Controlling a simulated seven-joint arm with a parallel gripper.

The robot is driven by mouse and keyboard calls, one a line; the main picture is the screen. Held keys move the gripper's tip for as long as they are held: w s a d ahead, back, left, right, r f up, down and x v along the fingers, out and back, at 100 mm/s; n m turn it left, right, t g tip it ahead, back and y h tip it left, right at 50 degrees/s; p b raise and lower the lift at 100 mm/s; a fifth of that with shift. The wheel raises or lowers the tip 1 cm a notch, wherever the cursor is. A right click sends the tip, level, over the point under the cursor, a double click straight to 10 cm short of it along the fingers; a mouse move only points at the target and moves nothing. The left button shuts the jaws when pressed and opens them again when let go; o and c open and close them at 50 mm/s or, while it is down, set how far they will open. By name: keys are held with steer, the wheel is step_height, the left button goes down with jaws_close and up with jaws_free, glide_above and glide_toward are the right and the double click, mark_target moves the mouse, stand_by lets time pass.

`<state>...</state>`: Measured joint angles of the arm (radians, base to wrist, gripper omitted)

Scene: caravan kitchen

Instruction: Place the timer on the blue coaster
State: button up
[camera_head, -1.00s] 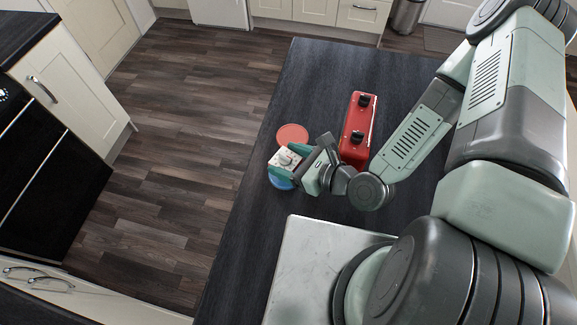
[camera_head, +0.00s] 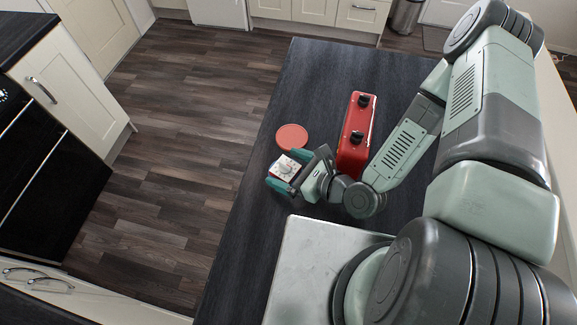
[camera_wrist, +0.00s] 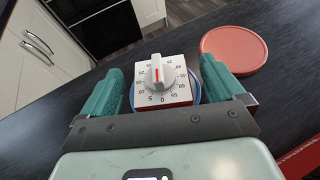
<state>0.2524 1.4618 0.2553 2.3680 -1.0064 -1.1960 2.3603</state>
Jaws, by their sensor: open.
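My gripper (camera_wrist: 162,88) is open, with a teal finger on each side of the timer and gaps between. In the head view my gripper (camera_head: 289,173) is low around the timer.
A round red coaster (camera_head: 292,137) lies just beyond the timer. A long red appliance with two black knobs (camera_head: 356,135) stands right of my gripper. The dark table (camera_head: 300,85) is clear at its far end; its left edge is close to the coasters.

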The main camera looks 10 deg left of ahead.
steer(key=shift+r, duration=0.1)
steer(key=shift+s+d+r, duration=0.1)
steer(key=shift+d+r, duration=0.05)
steer(key=shift+d, duration=0.2)
steer(key=v, duration=1.1)
steer(key=shift+s, duration=0.1)
